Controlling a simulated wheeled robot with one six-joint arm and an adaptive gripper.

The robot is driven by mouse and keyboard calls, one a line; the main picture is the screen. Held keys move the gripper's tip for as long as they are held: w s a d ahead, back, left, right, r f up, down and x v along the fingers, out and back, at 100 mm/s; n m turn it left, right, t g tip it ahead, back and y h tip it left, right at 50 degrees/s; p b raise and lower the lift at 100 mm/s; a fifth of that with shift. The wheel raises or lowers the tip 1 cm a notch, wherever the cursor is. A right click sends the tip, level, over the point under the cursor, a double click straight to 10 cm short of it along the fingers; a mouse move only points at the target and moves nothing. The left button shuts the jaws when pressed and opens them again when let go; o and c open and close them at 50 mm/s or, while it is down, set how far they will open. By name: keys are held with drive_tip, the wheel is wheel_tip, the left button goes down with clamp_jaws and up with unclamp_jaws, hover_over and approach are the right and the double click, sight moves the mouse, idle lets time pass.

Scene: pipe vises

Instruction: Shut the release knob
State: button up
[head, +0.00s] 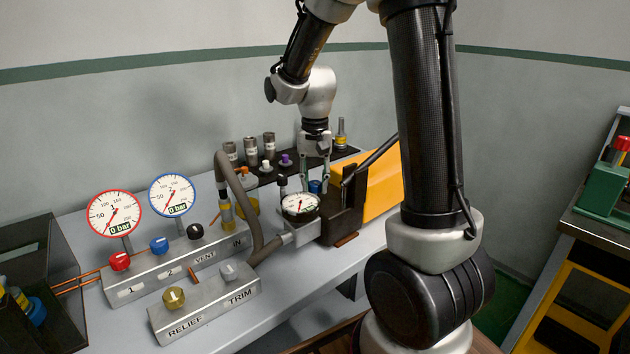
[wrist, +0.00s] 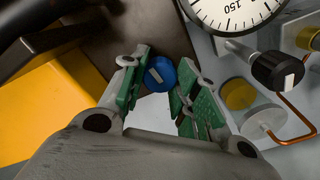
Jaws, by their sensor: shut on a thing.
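A round blue knob with a pale pointer bar (wrist: 160,74) sits between the green-padded fingers of my gripper (wrist: 160,85) in the wrist view. The fingers are closed in on its two sides. In the head view the blue knob (head: 315,187) shows low between the fingers of my gripper (head: 314,184), beside the dark block and behind a small round gauge (head: 300,205). I can read no label on the knob. A black knob with a white mark (wrist: 277,70) stands to the right in the wrist view, apart from my gripper.
A yellow-orange body with a dark lever (head: 380,185) lies right of the gripper. A grey hose (head: 240,195) curves left of the gauge. Two dial gauges (head: 115,212) reading 0 bar and a RELIEF/TRIM block (head: 205,302) stand at left.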

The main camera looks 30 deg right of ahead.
sight(315, 183)
drive_tip(key=shift+m, duration=0.7)
drive_tip(key=o, duration=1)
wheel_tip(315, 183, up, 12)
idle(0.4)
